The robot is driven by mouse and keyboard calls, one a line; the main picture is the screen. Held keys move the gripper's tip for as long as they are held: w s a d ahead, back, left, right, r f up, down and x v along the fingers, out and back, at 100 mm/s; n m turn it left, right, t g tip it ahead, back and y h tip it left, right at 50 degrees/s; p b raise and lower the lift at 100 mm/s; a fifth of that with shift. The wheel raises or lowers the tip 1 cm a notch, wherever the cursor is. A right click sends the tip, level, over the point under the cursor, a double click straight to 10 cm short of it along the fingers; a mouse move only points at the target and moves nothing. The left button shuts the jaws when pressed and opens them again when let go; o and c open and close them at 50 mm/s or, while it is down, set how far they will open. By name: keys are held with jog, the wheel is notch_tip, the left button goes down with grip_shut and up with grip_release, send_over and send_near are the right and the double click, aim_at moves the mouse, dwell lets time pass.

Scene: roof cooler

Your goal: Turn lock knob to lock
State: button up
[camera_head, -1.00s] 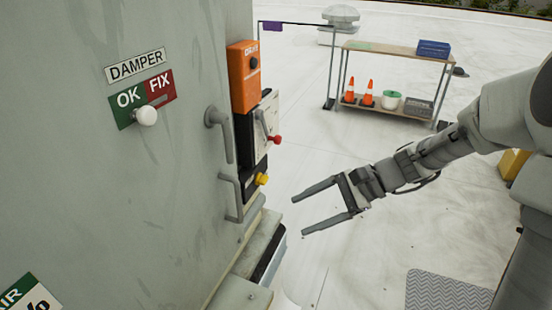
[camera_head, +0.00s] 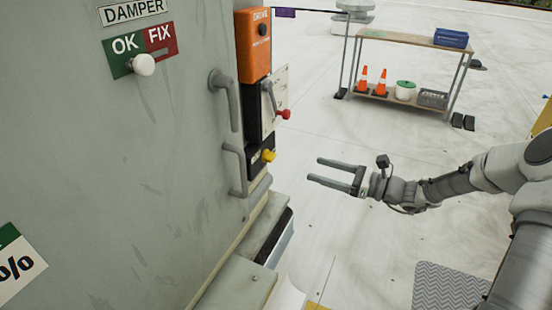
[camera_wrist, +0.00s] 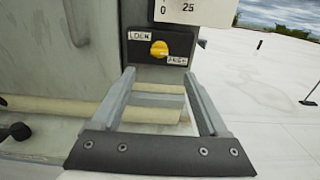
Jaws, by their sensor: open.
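The yellow lock knob (camera_head: 268,155) sits on a black plate low on the side of the grey cabinet. In the wrist view the knob (camera_wrist: 159,49) is ahead of my gripper, above and between the fingers. A "LOCK" label is at its upper left and another label, too small to read surely, at its lower right. The knob's dark pointer mark looks roughly level; its exact setting is hard to tell. My gripper (camera_head: 313,171) is open and empty, to the right of the knob and apart from it. Its fingers also frame the wrist view (camera_wrist: 160,92).
Above the knob are a red-tipped lever (camera_head: 284,114) and an orange drive box (camera_head: 253,45). Grey handles (camera_head: 236,170) stick out from the cabinet beside it. A ledge (camera_head: 250,235) juts out below. A shelf with cones (camera_head: 410,40) stands far back. The floor around my gripper is clear.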

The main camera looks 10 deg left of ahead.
aim_at(274, 157)
jog(key=x, duration=1.3)
jog(key=shift+a, duration=0.15)
jog(key=shift+b, duration=0.3)
grip_shut()
